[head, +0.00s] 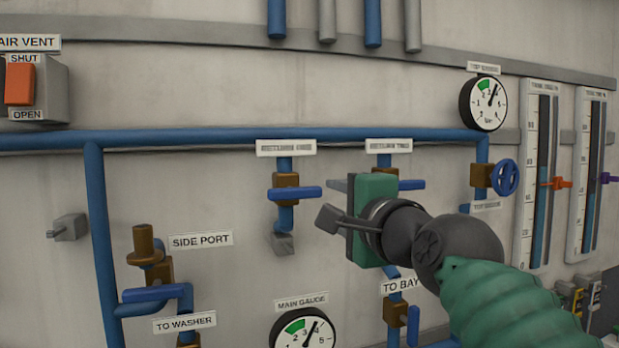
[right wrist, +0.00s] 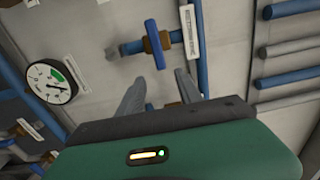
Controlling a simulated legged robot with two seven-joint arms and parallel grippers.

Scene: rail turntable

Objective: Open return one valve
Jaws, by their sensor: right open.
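The left of two similar valves, seemingly return one, has a brown body (head: 286,180) and a blue lever (head: 295,192) lying level across its vertical pipe. Its label (head: 286,148) is too blurred to read surely. In the right wrist view the lever (right wrist: 154,42) lies ahead of the fingers, its near end in line with the gap. My right gripper (head: 328,202) is open and empty, just right of this lever and apart from it; it also shows in the right wrist view (right wrist: 160,78). My left gripper is out of view.
The similar valve's blue lever (head: 411,185) is partly hidden behind my right gripper. A blue handwheel (head: 506,177) and top gauge (head: 483,103) are at right. The main gauge (head: 304,331) is below. The side port lever (head: 160,292) is lower left. Wall between is bare.

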